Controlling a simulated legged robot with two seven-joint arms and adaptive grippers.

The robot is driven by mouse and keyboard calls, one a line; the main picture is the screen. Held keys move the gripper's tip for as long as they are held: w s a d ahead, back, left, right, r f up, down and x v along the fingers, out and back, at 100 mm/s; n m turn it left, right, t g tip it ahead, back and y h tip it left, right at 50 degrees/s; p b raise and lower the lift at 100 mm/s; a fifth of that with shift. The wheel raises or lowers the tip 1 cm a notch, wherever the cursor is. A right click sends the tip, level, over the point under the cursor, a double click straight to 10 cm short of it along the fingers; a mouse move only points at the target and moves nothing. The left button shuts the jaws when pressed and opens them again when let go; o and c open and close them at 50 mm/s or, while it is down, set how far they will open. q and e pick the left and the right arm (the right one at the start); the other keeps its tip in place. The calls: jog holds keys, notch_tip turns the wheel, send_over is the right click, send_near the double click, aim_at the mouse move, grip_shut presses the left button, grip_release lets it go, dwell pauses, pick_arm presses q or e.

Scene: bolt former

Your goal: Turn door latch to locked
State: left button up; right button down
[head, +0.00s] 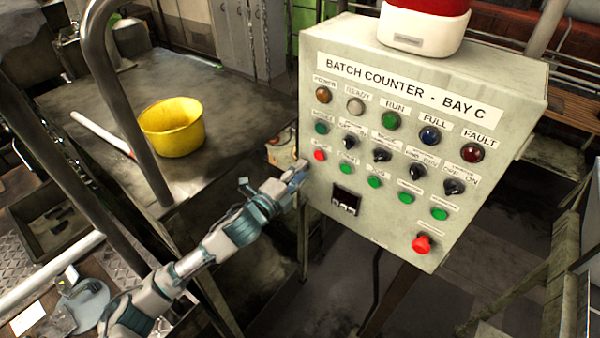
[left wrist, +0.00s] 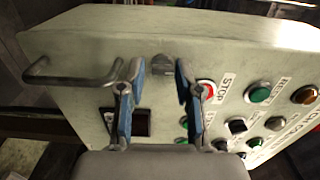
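The door latch (left wrist: 163,66) is a small grey knob near the edge of the pale control box in the left wrist view. My left gripper (left wrist: 158,70) is open, with one blue-padded finger on each side of the latch and gaps between. Its exact depth relative to the latch is unclear. In the head view my left gripper (head: 298,176) is at the left edge of the control box (head: 352,232), where the latch is hidden. My right gripper is not in view.
A bent metal handle (left wrist: 75,74) juts out beside the latch. The box front carries lamps, buttons, switches and a red STOP button (left wrist: 206,88). A yellow bucket (head: 172,127) stands on the table behind my left arm. A metal rail (head: 125,105) rises left of it.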

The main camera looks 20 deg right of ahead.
pick_arm(q)
jog(key=shift+o, duration=0.6)
jog(key=shift+w, duration=0.15)
jog(key=v, duration=1.2)
jog(key=shift+a, duration=0.15)
jog(key=shift+d+f, duration=0.1)
jog(key=shift+d, duration=0.2)
